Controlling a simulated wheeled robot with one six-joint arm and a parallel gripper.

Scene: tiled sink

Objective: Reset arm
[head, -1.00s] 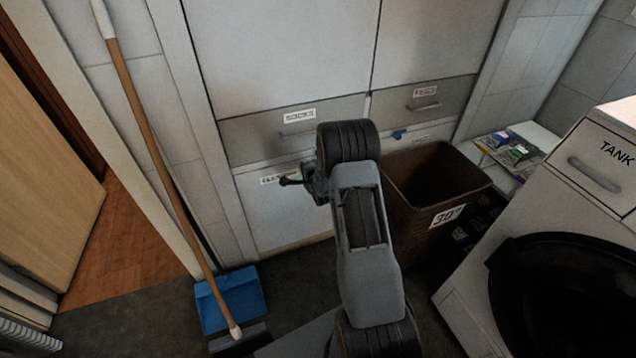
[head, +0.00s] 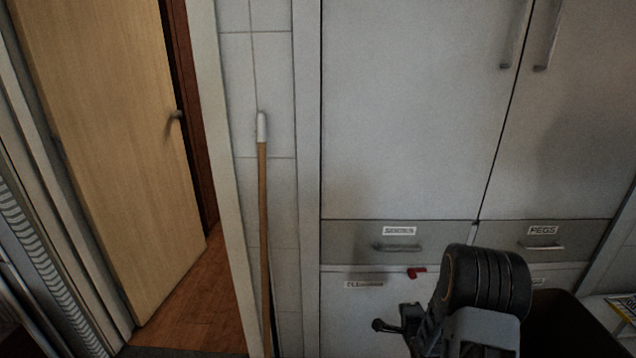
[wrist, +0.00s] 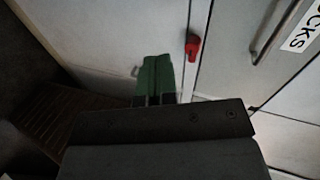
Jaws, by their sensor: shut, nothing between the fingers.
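My gripper shows in the wrist view (wrist: 155,80) as two green fingers pressed together, shut and empty. They stand in front of the white cabinet, left of a small red catch (wrist: 193,47) and apart from it as far as I can tell. In the head view my arm rises at the bottom right in front of the cabinet's lower doors; the fingertips are hidden there.
The tall white cabinet (head: 420,110) has labelled drawers, including a pegs drawer (head: 545,232). The red catch also shows below the drawers (head: 416,272). A dark bin (head: 565,325) is at the lower right. A broom (head: 263,230) leans left, beside an open wooden door (head: 100,150).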

